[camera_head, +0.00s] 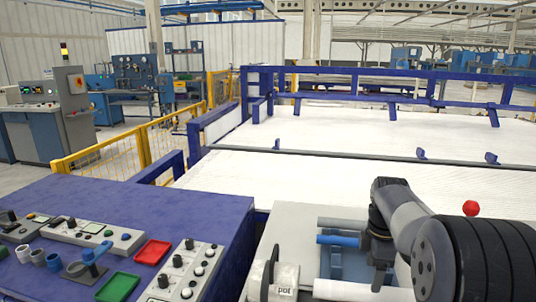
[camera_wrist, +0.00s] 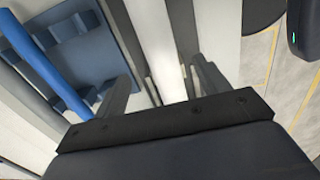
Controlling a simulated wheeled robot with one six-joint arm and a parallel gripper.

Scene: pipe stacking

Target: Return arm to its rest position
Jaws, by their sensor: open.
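My gripper (camera_head: 381,278) is at the end of the arm, pointing down over the grey worktop at the lower right. In the wrist view its two fingers (camera_wrist: 160,82) stand apart, with nothing clearly held between them. A blue pipe (camera_head: 338,240) lies beside the gripper on the worktop, and it also shows in the wrist view (camera_wrist: 38,62) across a dark blue rack (camera_wrist: 82,45). A grey pipe (camera_head: 342,224) lies just behind the blue one. A white pipe (camera_head: 350,290) lies at the front. The arm hides the right ends of the pipes.
A purple table (camera_head: 80,200) at left carries control panels, a red tray (camera_head: 153,252) and a green tray (camera_head: 118,287). A red ball (camera_head: 470,208) shows behind my arm. White conveyor beds (camera_head: 350,135) with blue rails lie beyond.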

